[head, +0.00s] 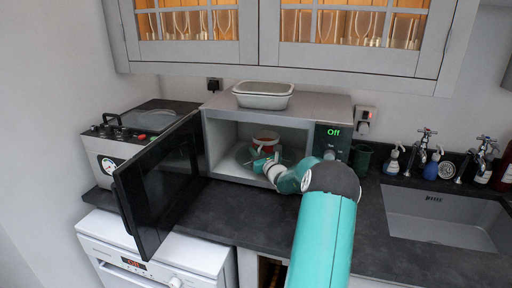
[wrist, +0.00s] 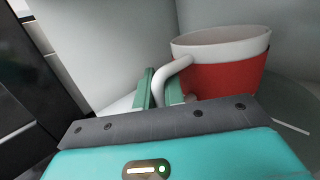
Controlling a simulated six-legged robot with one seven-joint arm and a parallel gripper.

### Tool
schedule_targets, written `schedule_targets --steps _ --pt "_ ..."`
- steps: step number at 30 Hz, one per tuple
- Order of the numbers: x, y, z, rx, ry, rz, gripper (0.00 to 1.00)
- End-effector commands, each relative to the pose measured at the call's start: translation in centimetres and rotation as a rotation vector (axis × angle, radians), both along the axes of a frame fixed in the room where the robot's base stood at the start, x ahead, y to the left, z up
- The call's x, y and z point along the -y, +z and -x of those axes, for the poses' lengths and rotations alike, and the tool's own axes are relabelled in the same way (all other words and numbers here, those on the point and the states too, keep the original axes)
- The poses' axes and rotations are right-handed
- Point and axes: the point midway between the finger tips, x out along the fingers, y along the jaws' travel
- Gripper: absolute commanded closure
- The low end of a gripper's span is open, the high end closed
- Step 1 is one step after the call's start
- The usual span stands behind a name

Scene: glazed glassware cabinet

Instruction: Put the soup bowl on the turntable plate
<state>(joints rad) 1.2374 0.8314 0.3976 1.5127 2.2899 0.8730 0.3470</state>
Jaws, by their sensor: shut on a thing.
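The soup bowl (wrist: 225,70) is a white cup-like bowl with a red outer band and a white handle. In the head view the bowl (head: 266,138) is inside the open microwave. My gripper (wrist: 160,90) is shut on the bowl's handle, with its green fingers on either side of it. In the head view my gripper (head: 260,163) reaches into the microwave. The bowl looks upright. The pale turntable plate (head: 236,161) lies on the microwave floor under the bowl. I cannot tell whether the bowl touches it.
The microwave door (head: 160,185) stands open to the left. The panel (head: 331,142) at its right reads "Off". A white dish (head: 263,95) sits on top. A sink (head: 436,215) and several bottles are at right. Glass-fronted cupboards (head: 350,28) hang above.

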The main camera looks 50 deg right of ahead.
Motion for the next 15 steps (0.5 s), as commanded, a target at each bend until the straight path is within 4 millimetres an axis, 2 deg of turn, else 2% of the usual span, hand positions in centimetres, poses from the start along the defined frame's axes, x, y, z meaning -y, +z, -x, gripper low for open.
schedule_targets --steps 15 --pt "0.04 -0.61 -0.15 0.005 0.001 0.005 1.00"
